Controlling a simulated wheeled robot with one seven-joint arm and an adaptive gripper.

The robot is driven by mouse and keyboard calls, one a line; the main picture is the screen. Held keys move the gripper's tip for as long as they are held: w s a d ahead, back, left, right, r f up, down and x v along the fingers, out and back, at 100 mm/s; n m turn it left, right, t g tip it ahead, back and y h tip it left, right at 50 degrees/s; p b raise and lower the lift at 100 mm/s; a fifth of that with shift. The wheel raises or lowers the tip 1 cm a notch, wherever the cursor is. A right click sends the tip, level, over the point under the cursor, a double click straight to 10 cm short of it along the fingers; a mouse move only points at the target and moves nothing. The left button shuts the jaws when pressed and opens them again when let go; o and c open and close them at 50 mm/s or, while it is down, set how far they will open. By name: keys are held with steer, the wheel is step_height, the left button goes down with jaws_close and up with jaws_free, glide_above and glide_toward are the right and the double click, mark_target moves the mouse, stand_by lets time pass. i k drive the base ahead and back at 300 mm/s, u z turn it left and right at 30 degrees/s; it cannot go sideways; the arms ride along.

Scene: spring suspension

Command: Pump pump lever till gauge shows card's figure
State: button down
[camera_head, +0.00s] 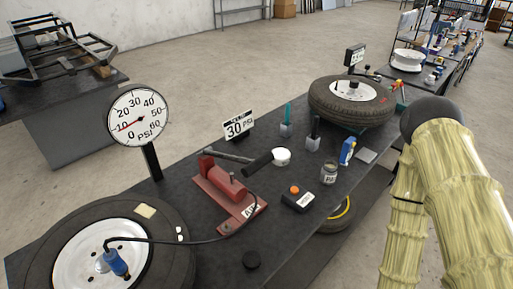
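The red pump (228,192) stands on the dark workbench. Its pump lever (230,155) is a metal bar that slopes slightly down to the right and ends in a black grip (258,163). The round white gauge (138,116) stands on a post at left; its red needle points low left, at the low end of the scale near 0 to 10. The card (238,127) behind the pump reads 30 PSI. A black hose runs from the pump to the blue fitting on the near tyre (100,250). My arm shows at right, but my gripper is not visible.
A second tyre (352,100) lies at the bench's far end. Between it and the pump are a white roll (281,156), a jar (329,174), a black box with an orange button (297,198), and a blue bottle (348,151).

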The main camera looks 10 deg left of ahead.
mark_target(252, 166)
steer(key=u, duration=1.25)
steer(key=k, duration=0.7)
steer(key=z, duration=1.1)
steer(key=i, duration=0.5)
